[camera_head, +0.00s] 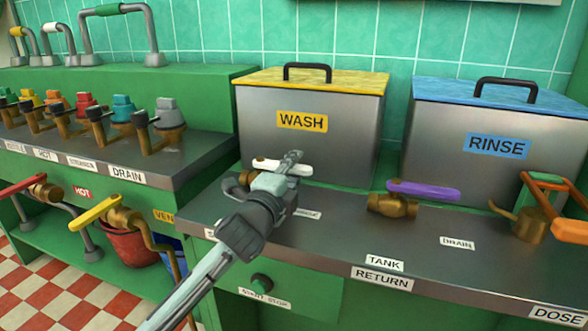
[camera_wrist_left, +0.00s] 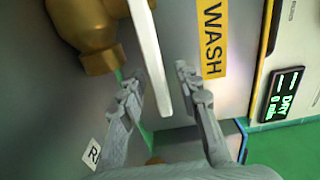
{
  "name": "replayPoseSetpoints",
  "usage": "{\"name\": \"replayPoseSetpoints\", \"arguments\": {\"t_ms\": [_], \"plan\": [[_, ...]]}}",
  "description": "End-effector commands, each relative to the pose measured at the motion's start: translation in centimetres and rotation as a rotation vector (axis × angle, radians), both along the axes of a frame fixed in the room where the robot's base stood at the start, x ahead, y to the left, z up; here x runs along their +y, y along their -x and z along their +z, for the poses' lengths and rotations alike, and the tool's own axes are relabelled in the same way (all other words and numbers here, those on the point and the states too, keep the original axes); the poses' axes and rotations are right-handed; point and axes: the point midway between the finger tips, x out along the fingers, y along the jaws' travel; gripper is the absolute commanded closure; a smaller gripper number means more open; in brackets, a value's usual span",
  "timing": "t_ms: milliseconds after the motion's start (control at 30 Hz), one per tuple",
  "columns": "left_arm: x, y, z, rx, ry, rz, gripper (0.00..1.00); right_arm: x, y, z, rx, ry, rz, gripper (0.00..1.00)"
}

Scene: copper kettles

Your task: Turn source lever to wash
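The source lever looks to be the white lever (camera_head: 284,167) on a brass valve in front of the steel WASH tank (camera_head: 345,125). Its label is mostly hidden by my gripper. My left gripper (camera_head: 292,168) is at this lever and covers part of the valve. In the left wrist view, the white lever (camera_wrist_left: 149,50) runs down between the two spread fingers of my left gripper (camera_wrist_left: 160,88), with gaps on both sides. The brass valve body (camera_wrist_left: 92,35) is at upper left there. My right gripper is not in view.
A purple-levered valve (camera_head: 423,190) stands to the right, in front of the RINSE tank (camera_head: 480,180). A brass item with orange handles (camera_head: 530,222) is at far right. Several colored taps (camera_head: 123,108) stand on the left counter, above a yellow lever (camera_head: 95,213).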

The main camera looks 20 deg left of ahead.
Motion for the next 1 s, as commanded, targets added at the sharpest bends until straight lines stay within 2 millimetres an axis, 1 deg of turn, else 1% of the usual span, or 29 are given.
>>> {"name": "replayPoseSetpoints", "arguments": {"t_ms": [167,433,867,1000], "plan": [[-0.01,0.0,-0.03,0.001,0.0,0.0,0.67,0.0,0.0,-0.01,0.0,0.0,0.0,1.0],[0.01,0.02,-0.04,0.001,0.0,0.0,0.99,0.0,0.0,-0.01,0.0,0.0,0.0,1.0],[0.04,0.04,-0.06,0.002,-0.001,0.0,1.0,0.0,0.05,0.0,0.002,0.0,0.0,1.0],[0.12,0.13,-0.03,0.003,-0.003,-0.009,1.0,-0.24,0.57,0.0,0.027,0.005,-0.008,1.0]]}}
